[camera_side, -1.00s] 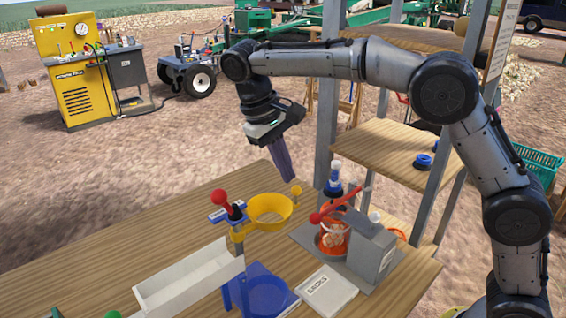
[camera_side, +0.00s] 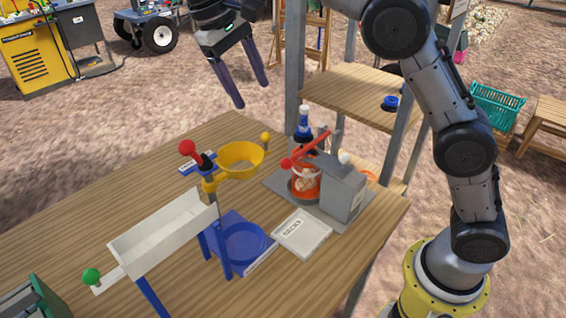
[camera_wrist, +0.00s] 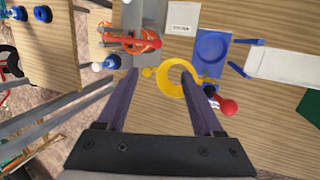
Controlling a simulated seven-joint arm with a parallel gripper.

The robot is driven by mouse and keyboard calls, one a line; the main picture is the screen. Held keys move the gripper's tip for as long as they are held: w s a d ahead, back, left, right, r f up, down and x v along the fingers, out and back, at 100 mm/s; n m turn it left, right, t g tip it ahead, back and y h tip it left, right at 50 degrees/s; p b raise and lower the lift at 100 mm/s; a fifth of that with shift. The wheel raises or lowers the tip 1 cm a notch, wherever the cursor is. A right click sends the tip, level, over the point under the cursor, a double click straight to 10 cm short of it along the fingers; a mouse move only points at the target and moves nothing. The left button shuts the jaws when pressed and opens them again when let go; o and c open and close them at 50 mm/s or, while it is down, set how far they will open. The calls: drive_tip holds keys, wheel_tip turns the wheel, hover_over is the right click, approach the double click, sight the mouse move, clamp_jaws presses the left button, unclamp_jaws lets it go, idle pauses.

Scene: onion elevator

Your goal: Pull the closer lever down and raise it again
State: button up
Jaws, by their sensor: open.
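The closer is a grey box (camera_side: 343,190) on a grey plate at the right of the table. Its red lever (camera_side: 309,150) slants beside the box, with its ball end at the lower left. An orange net bag (camera_side: 306,184) sits below the lever. In the wrist view the red lever and orange net overlap near the top (camera_wrist: 130,40), and I cannot tell them apart well. My gripper (camera_side: 252,95) is open and empty, high above the far side of the table, up and left of the lever. In the wrist view the open fingers (camera_wrist: 159,76) touch nothing.
A yellow funnel ring (camera_side: 240,160) and a red-knobbed lever (camera_side: 188,148) stand left of the closer. A white chute (camera_side: 165,235), blue stand (camera_side: 240,240) and white pad (camera_side: 302,233) are in front. A blue-capped bottle (camera_side: 304,122) and grey post (camera_side: 294,75) stand behind the closer.

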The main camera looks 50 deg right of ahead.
sight(285, 168)
drive_tip(key=s+a+n+t+h, duration=0.3)
drive_tip(key=s+n+t+h, duration=0.3)
drive_tip(key=n, duration=0.7)
drive_tip(key=s+a+n+t+h, duration=0.2)
drive_tip(key=s+n+t+h, duration=0.35)
drive_tip(key=n, duration=0.75)
wheel_tip(285, 168, down, 22)
drive_tip(key=shift+t, duration=0.35)
drive_tip(key=x, duration=1.3)
drive_tip(key=shift+w+d, duration=0.1)
drive_tip(key=shift+d, duration=0.05)
clamp_jaws()
